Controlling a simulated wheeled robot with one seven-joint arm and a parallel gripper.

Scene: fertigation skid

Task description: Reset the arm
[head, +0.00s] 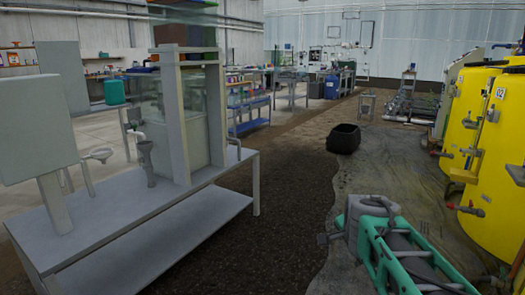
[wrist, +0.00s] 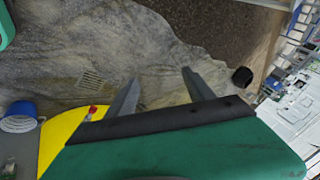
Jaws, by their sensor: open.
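My gripper (wrist: 160,74) shows in the wrist view with its two grey fingers spread apart and nothing between them. My green and grey arm (head: 400,250) reaches in from the lower right of the head view. I cannot make out the finger gap there.
Yellow tanks (head: 495,120) with valves stand close on the right. A grey bench (head: 150,215) with a glass-sided tank stands on the left. A black tub (head: 343,138) sits on the floor ahead. The dark aisle (head: 270,225) between is clear.

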